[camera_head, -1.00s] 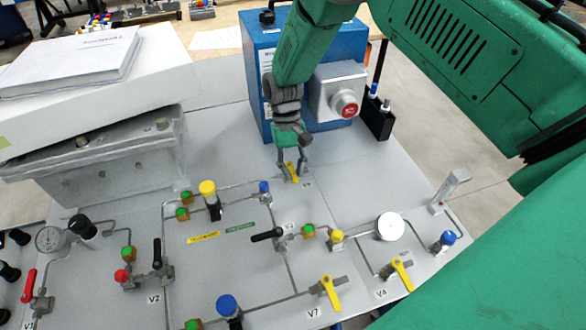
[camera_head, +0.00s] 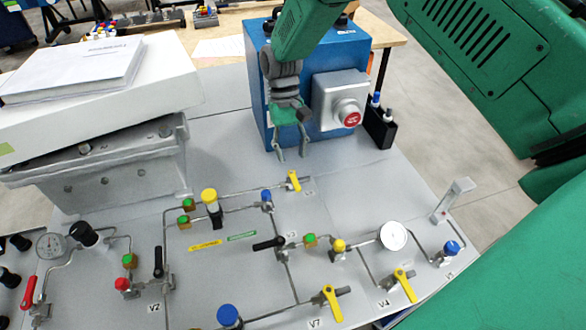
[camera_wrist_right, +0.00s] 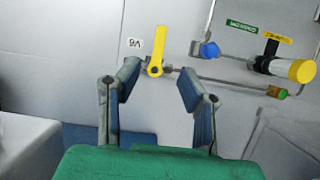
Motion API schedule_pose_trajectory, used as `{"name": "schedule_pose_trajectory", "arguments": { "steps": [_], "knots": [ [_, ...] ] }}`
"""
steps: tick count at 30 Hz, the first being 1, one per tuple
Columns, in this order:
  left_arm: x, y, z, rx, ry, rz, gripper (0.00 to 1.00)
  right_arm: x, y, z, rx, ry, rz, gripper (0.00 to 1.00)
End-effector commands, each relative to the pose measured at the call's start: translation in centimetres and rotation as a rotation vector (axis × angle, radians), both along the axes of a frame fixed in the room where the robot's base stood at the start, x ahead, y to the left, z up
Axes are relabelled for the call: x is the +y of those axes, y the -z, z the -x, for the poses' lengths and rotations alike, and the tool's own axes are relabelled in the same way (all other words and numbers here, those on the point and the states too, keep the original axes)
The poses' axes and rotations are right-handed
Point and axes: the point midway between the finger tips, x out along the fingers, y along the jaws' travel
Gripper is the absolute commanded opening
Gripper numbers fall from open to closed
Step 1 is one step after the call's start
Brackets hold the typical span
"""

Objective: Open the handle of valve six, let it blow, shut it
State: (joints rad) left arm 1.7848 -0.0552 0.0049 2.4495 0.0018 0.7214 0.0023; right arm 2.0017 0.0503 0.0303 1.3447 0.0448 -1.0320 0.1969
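Valve six has a yellow handle (camera_head: 293,181) on a thin pipe at the back of the grey panel. In the right wrist view, the handle (camera_wrist_right: 156,52) lies across its pipe, beside an upside-down label (camera_wrist_right: 133,43) that appears to read V6. My right gripper (camera_head: 292,154) is open and empty, behind the handle and apart from it in the head view. In the wrist view, the handle lies just beyond and between the spread fingertips (camera_wrist_right: 157,76). My left gripper is not in view.
A blue box (camera_head: 258,90) with a red button (camera_head: 350,115) stands close behind my right gripper. Other yellow handles, V7 (camera_head: 332,303) and V4 (camera_head: 405,286), a gauge (camera_head: 393,236) and a black handle (camera_head: 268,243) are nearer. A grey metal block (camera_head: 110,182) is left.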

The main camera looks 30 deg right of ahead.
Motion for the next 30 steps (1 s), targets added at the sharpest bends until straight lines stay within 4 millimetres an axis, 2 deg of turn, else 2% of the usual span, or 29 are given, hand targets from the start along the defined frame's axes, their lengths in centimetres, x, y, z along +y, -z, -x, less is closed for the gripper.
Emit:
{"name": "schedule_pose_trajectory", "arguments": {
  "steps": [3,9,30],
  "knots": [
    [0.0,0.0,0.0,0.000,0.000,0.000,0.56,-0.3,-2.2,-1.0,-0.003,0.000,0.000,0.34],
    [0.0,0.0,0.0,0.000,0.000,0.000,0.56,-0.5,-4.1,-1.8,-0.001,0.001,0.001,0.34],
    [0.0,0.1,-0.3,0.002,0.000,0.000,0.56,-0.5,-4.4,-1.9,0.001,0.001,0.000,0.34]
  ]
}}
